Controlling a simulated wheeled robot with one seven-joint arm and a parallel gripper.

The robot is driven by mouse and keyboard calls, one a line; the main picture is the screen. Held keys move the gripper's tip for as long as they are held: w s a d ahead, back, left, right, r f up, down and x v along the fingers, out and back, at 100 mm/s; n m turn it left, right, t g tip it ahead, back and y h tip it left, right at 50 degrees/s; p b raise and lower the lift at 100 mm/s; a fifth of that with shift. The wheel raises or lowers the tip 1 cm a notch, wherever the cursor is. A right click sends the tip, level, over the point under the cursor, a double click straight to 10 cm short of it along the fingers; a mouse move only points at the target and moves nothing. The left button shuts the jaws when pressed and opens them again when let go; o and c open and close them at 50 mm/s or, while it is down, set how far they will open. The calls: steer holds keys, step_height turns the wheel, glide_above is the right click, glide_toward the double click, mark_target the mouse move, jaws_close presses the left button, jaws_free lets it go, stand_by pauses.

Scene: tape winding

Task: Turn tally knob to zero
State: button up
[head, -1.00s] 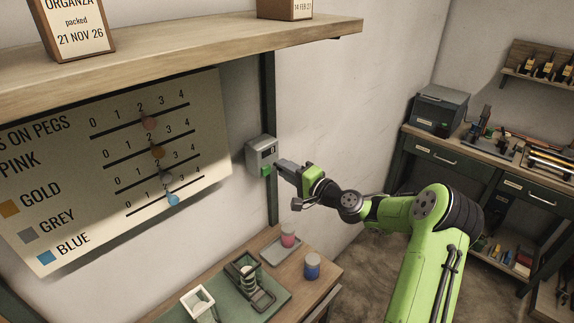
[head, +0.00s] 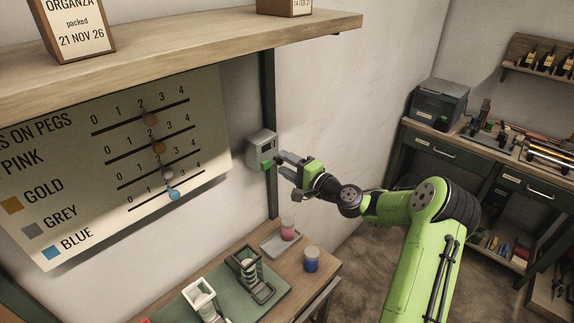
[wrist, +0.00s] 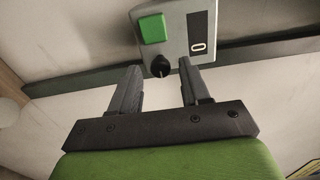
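The tally counter is a grey box (head: 261,148) on a dark upright post. In the wrist view it has a green button (wrist: 153,28), a black round knob (wrist: 160,66) and a dark display (wrist: 200,34). The display shows a single digit that reads 0. My gripper (head: 281,159) is just right of the box in the head view, with a small gap between them. In the wrist view its two fingers are apart and empty, and the knob shows between the tips, clear of both. The knob's pointer mark is too small to read.
A wooden shelf (head: 200,52) runs above the counter. Below is a workbench (head: 245,240) with a green mat, a pink jar (head: 288,229) and a blue jar (head: 311,260). The wall space right of the post is clear.

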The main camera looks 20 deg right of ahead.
steer(key=b+v, duration=0.1)
steer(key=v, duration=1.4)
steer(key=shift+s, duration=0.35)
steer(key=shift+d, duration=0.1)
